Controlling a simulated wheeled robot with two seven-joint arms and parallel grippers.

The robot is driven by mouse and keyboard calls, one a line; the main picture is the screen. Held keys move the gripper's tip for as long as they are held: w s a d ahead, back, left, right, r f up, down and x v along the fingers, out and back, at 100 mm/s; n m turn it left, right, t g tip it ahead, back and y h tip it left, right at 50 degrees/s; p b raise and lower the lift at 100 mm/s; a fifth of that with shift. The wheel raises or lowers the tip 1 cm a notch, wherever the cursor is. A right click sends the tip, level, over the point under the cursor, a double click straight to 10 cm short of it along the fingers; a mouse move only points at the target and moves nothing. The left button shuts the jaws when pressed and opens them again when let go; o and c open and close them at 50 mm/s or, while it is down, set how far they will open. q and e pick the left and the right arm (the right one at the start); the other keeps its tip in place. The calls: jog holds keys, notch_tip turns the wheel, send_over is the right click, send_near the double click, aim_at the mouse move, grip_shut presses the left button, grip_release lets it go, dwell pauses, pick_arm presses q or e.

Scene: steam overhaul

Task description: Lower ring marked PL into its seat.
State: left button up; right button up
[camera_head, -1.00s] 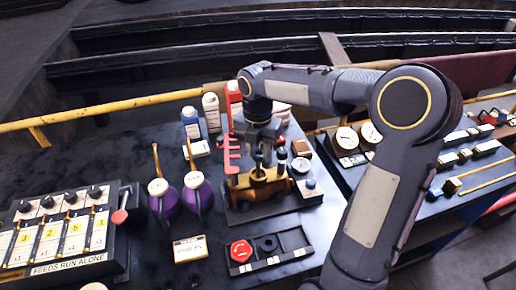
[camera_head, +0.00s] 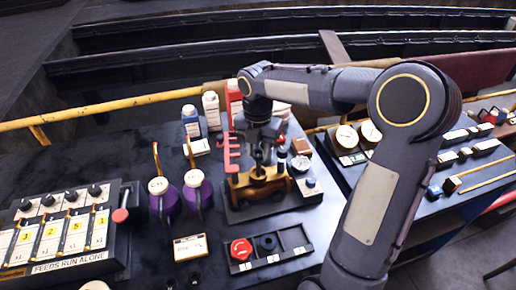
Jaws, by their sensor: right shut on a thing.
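My right gripper (camera_head: 262,153) points down just above the brass-coloured valve body (camera_head: 258,186) on its dark base. It is shut on a small part, mostly hidden by the fingers and too small to identify. I cannot read a PL mark on any ring, and I cannot make out the seat under the gripper. A dark ring-like part (camera_head: 267,243) lies in the middle of a black tray (camera_head: 288,253) in front of the valve body. My left gripper is not in view.
Two purple oil cans (camera_head: 196,195) stand further left, with bottles (camera_head: 211,109) behind. A red knob (camera_head: 241,249) sits in the tray.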

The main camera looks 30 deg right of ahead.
aim_at(258, 163)
jog(key=shift+f, duration=0.15)
jog(key=shift+f+b, duration=0.4)
jog(key=shift+f, duration=0.1)
jog(key=shift+f, duration=0.25)
jog(key=shift+f+b, duration=0.35)
jog(key=shift+f, duration=0.1)
jog(key=shift+f, duration=0.25)
dwell(0.4)
jog(key=shift+f+b, duration=0.35)
jog(key=shift+f, duration=0.15)
jog(key=shift+f, duration=0.2)
jog(key=shift+f+b, duration=0.3)
jog(key=shift+f, duration=0.1)
jog(key=shift+f, duration=0.3)
dwell(0.4)
